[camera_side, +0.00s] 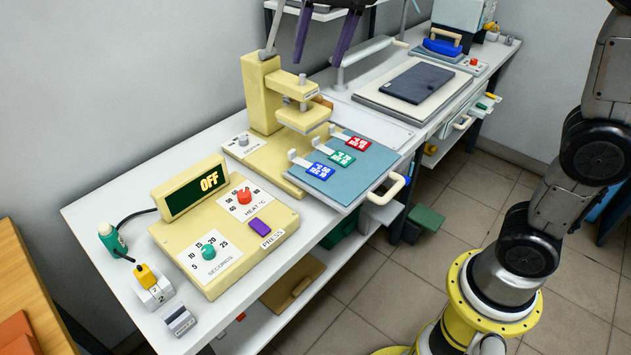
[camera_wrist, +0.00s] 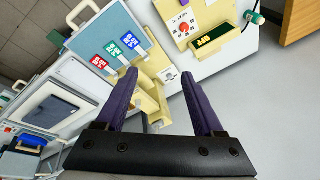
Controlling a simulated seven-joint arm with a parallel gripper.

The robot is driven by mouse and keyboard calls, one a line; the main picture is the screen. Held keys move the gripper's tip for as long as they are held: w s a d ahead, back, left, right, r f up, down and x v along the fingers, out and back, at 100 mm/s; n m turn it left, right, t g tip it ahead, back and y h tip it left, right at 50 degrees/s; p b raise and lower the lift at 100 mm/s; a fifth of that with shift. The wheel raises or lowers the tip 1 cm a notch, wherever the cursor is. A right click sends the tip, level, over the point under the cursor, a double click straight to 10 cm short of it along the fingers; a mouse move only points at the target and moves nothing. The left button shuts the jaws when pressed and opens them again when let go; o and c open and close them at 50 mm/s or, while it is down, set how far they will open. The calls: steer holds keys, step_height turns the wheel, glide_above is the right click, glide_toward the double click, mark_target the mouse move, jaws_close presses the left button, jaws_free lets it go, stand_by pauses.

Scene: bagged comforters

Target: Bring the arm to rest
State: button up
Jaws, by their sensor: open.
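My gripper (camera_side: 320,32) is at the top of the side view, above and behind the cream press (camera_side: 262,95). Only its lower part shows there, with dark purple fingers pointing down. In the wrist view my gripper (camera_wrist: 160,95) has its two purple fingers wide apart, with nothing between them but the wall and part of the press. It is open, empty and apart from everything on the bench. My arm's base stands on the floor at the right of the side view.
A control box (camera_side: 225,235) with a display reading OFF stands on the white bench (camera_side: 110,205). A blue-grey tray (camera_side: 350,170) holds red, green and blue tags. A dark flat pad (camera_side: 417,82) lies further back. A shelf (camera_side: 325,10) is close to my gripper in the picture.

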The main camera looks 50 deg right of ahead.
steer(key=s+d+f+n+t, duration=0.1)
steer(key=s+d+f+n, duration=0.15)
steer(key=s, duration=0.75)
steer(key=s+d+f+n+t, duration=0.15)
steer(key=s+f, duration=0.25)
steer(key=s, duration=0.6)
step_height(320, 180, down, 6)
steer(key=s+n, duration=0.2)
steer(key=n, duration=0.1)
steer(key=shift+s, duration=0.25)
steer(key=shift+g, duration=0.25)
